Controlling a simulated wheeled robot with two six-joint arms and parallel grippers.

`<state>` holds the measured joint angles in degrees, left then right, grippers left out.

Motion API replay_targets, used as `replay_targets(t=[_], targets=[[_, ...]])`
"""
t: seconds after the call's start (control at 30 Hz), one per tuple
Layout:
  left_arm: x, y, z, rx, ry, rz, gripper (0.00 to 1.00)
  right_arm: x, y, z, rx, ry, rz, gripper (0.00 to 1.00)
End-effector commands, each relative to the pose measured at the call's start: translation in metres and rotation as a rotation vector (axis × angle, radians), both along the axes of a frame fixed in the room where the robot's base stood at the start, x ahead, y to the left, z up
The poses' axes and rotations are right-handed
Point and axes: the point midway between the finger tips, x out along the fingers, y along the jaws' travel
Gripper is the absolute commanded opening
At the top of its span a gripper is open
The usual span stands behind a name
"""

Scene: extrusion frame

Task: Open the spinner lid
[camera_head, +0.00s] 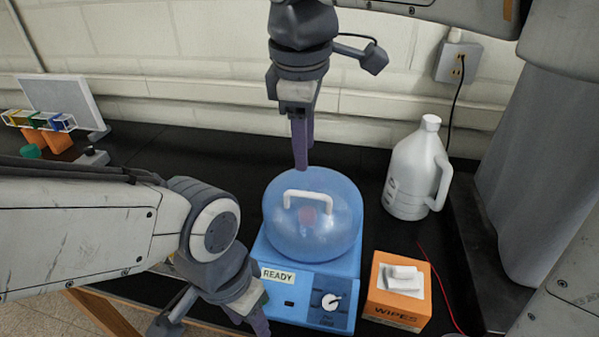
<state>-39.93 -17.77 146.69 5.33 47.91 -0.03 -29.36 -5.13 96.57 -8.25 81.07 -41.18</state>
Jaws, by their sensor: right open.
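The spinner (268,288) is a blue box on the black bench, with a READY label and a white dial on its front. Its lid (335,235), a translucent blue dome, sits down on the base. A white arched handle (308,197) is on the lid, and a reddish spot shows through below it. My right gripper (301,166) is open and points down just behind and above the lid, apart from the handle. My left gripper (252,326) is low at the front left of the spinner, partly cut off by the picture's bottom edge; its jaw opening is unclear.
An orange wipes box (397,300) stands close right of the spinner. A white jug (417,170) stands behind it. A tube rack (40,121) and a white panel (65,95) are at the far left. A block wall closes the back.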

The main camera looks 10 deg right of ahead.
Motion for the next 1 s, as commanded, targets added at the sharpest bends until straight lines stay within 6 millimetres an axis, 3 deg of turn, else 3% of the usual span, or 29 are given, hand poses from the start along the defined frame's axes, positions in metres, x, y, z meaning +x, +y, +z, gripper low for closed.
replay_targets(t=[0.13, 0.6, 1.0], targets=[[0.0, 0.0, -0.001, 0.0, 0.0, 0.0, 0.5, 0.004, -0.002, -0.012, -0.008, 0.001, 0.008, 0.45], [0.0, 0.0, 0.0, 0.0, 0.0, 0.0, 0.5, 0.018, -0.005, -0.089, -0.006, 0.001, 0.008, 0.45], [0.0, 0.0, 0.0, 0.0, 0.0, 0.0, 0.5, 0.02, -0.005, -0.099, -0.004, -0.002, 0.009, 0.45]])
